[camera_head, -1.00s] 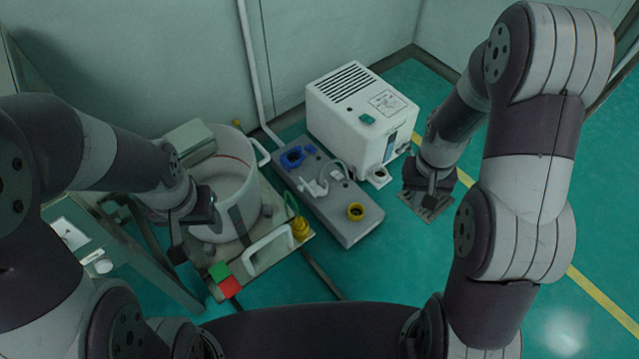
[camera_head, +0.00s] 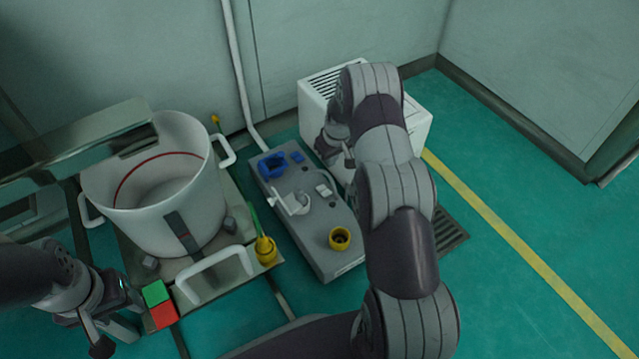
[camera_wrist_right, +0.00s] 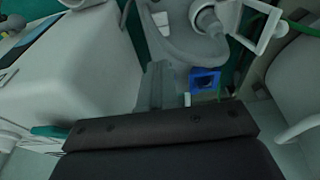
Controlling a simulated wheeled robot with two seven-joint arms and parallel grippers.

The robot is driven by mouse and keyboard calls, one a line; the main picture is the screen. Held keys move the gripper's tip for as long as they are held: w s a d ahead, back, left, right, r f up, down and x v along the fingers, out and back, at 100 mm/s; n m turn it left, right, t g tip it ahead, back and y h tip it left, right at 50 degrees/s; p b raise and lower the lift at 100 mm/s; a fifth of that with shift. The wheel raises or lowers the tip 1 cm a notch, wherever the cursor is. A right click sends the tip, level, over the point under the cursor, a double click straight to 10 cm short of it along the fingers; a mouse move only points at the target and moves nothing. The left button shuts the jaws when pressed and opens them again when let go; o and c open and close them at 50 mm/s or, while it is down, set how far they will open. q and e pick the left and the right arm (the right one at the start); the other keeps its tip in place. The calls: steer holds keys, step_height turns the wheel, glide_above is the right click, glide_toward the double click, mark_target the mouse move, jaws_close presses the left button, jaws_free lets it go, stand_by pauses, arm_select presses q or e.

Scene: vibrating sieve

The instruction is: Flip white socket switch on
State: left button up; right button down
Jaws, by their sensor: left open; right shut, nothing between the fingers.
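The grey socket box (camera_head: 311,232) lies on the floor with a blue socket (camera_head: 272,163), a white socket (camera_head: 291,203) and a yellow socket (camera_head: 340,238). A small white switch (camera_head: 324,190) sits beside the white socket. In the right wrist view, white rocker switches (camera_wrist_right: 161,18) show at the top, beyond the fingers, and the blue socket (camera_wrist_right: 205,82) is right of them. My right gripper (camera_head: 334,152) is shut and empty, above the box's far right side; it also shows in the wrist view (camera_wrist_right: 157,78). My left gripper (camera_head: 118,322) is open and empty at lower left.
A white vented machine (camera_head: 318,88) stands right of the socket box, partly hidden by my right arm. A white pot (camera_head: 205,205) stands on the sieve base at left. A green and red button block (camera_head: 159,304) is near my left gripper.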

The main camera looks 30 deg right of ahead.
steer(key=b, duration=0.9)
glide_toward(326, 191)
steer(key=f, duration=0.2)
steer(key=w+f, duration=0.1)
steer(key=f, duration=0.2)
steer(key=shift+w+f, duration=0.1)
steer(key=shift+w, duration=0.1)
steer(key=shift+s+f+b, duration=0.15)
steer(key=shift+f+b, duration=0.25)
steer(key=shift+b, duration=0.15)
